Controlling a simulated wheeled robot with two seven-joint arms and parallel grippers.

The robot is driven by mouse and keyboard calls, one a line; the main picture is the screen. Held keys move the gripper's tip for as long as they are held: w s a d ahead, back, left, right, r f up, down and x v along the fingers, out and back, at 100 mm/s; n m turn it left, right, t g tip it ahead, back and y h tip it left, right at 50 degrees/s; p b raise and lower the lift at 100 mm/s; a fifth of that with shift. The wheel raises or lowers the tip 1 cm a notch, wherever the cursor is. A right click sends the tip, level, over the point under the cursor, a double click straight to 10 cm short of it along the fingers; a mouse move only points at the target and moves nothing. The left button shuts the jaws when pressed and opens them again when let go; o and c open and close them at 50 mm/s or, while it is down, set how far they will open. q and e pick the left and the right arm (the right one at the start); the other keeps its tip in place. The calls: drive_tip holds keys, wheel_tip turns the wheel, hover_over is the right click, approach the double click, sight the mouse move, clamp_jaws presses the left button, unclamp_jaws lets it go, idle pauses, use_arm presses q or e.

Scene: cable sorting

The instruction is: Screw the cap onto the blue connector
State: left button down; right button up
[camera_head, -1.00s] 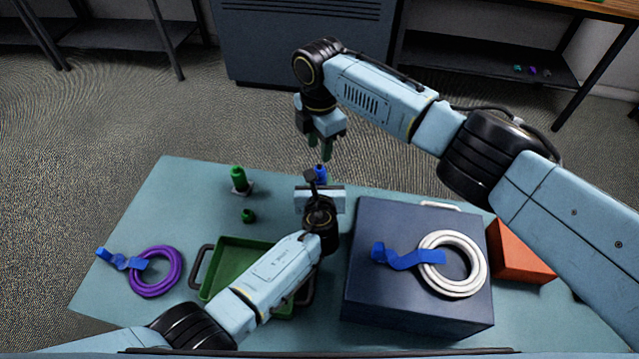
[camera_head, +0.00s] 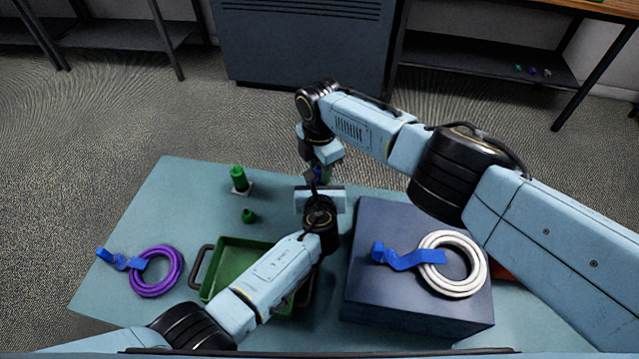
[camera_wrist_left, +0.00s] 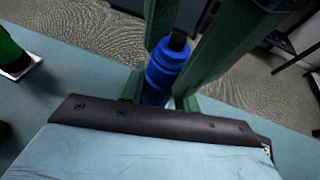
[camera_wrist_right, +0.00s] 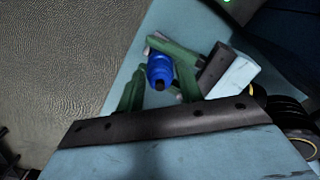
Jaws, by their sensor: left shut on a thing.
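The blue connector (camera_head: 318,173) stands roughly upright at the tip of my left gripper (camera_head: 315,182), near the far edge of the table. The left gripper is shut on it. In the left wrist view the connector (camera_wrist_left: 166,72) is ridged blue with a dark tip, between green fingers. My right gripper (camera_head: 321,165) is directly above, pointing down. In the right wrist view its green fingers (camera_wrist_right: 158,90) are apart, one on each side of the blue piece (camera_wrist_right: 160,70). I cannot tell whether they touch it, or tell a separate blue cap from the connector.
A green connector (camera_head: 239,178) stands on a white base, with a loose green piece (camera_head: 248,215) nearby. A green tray (camera_head: 252,246), a purple cable coil (camera_head: 177,272) and a dark box (camera_head: 405,213) carrying a white coil (camera_head: 470,287) are around my left arm.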

drive_tip(key=shift+f, duration=0.1)
drive_tip(key=shift+c, duration=0.2)
clamp_jaws()
drive_tip(key=m, duration=0.3)
drive_tip(key=shift+o, duration=1.6)
unclamp_jaws()
drive_tip(key=shift+r, duration=2.3)
